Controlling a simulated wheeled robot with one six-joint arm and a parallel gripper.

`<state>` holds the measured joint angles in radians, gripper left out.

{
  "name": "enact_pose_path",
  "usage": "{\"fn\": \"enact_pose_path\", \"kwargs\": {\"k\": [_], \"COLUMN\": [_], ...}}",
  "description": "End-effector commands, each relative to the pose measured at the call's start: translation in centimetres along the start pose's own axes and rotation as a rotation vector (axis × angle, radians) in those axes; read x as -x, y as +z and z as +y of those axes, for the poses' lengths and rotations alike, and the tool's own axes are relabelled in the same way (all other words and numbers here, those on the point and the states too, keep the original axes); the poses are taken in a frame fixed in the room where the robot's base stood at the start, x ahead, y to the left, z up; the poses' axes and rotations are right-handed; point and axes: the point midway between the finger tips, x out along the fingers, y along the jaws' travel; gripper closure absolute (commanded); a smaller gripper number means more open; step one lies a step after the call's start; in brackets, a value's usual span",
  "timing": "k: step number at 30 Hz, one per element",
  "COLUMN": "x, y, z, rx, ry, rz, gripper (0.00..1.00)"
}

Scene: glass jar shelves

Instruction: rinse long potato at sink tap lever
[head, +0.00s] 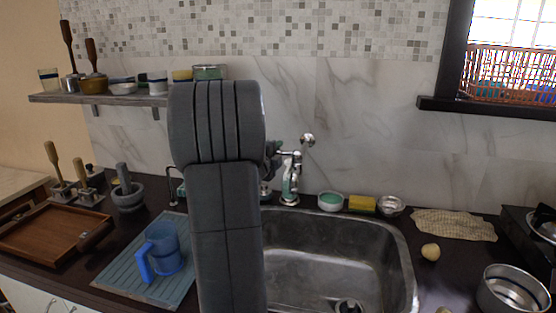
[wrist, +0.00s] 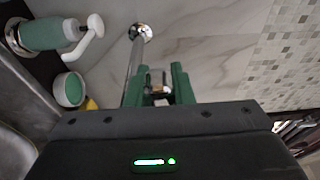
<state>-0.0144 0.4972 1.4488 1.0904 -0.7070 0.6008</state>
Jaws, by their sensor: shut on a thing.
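My gripper (wrist: 160,82), with green fingers, is shut on a small shiny piece that looks like the tap lever (wrist: 157,98); the dark gripper body hides much of it. The chrome tap pipe (wrist: 131,72) runs beside the fingers from a round wall plate (wrist: 140,33). In the head view my arm hides most of the gripper, beside the tap (head: 307,140), above the back of the sink (head: 330,231). A small pale potato (head: 430,251) lies on the counter right of the sink, with part of another pale piece (head: 443,310) at the bottom edge. I cannot single out a long potato.
A dispenser (head: 291,184) stands behind the sink, with a green bowl (head: 330,201), yellow sponge (head: 362,204) and metal bowl (head: 391,206) to its right. A blue jug (head: 165,248) stands on a mat left of the sink. A pot (head: 512,290) is at the right.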

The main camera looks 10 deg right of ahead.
Motion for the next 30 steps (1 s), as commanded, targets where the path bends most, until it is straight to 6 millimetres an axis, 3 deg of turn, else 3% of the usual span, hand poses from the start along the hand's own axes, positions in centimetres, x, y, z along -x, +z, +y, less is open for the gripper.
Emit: {"fn": "enact_pose_path", "kwargs": {"k": [18,19,22,30], "x": [0.63,0.63,0.62,0.65], "y": [-0.12,-0.11,-0.11,-0.11], "z": [0.03,0.03,0.03,0.01], "rx": [0.001,0.001,0.001,0.001], "ry": [0.002,0.002,0.001,0.001], "rz": [-0.093,-0.093,-0.093,-0.093], "gripper": [1.00,0.77,0.58,0.57]}}
